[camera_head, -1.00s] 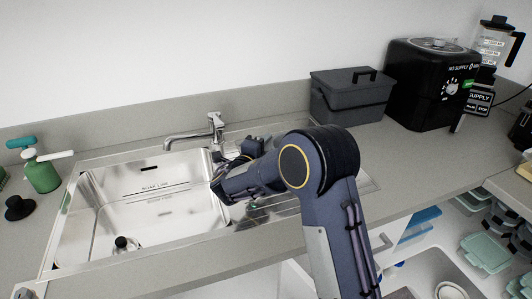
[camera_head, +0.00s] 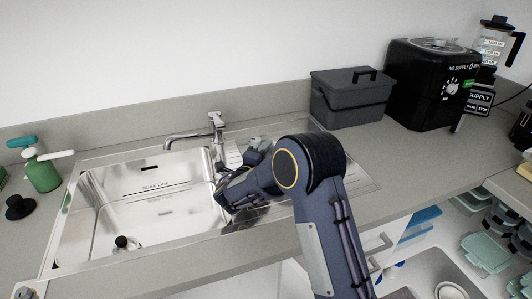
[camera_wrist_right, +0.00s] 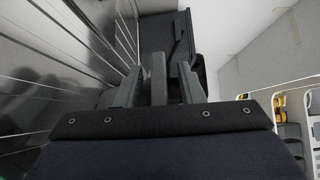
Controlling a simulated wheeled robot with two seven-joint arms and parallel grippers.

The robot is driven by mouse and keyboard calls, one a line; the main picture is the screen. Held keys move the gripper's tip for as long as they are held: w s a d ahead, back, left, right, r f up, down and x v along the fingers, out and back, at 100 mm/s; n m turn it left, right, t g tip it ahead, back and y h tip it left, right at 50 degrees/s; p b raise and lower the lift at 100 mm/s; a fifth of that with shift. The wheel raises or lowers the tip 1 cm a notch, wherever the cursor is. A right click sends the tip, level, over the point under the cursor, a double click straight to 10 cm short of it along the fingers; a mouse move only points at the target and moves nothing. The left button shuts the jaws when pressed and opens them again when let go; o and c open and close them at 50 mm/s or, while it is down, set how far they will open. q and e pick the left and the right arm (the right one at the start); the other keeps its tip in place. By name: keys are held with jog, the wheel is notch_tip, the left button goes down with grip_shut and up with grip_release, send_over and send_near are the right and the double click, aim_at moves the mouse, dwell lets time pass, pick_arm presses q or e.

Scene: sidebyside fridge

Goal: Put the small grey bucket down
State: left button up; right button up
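The small grey bucket (camera_head: 345,103), a dark grey box shape with a lid and a black handle on top, stands upright on the counter against the back wall, right of the sink. In the right wrist view a dark box shape (camera_wrist_right: 163,34), seemingly the bucket, lies beyond the fingers. My right gripper (camera_head: 258,147) is over the drainboard beside the tap, left of the bucket and apart from it. Its fingers (camera_wrist_right: 160,88) look spread, though grey shapes overlap between them. My left gripper is not in view.
The steel sink (camera_head: 145,190) and tap (camera_head: 195,132) are left of my right gripper. A green bottle (camera_head: 42,172) is at far left. Bare counter (camera_head: 410,160) lies in front of the bucket and the base.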

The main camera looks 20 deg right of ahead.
jog(key=shift+r, duration=0.1)
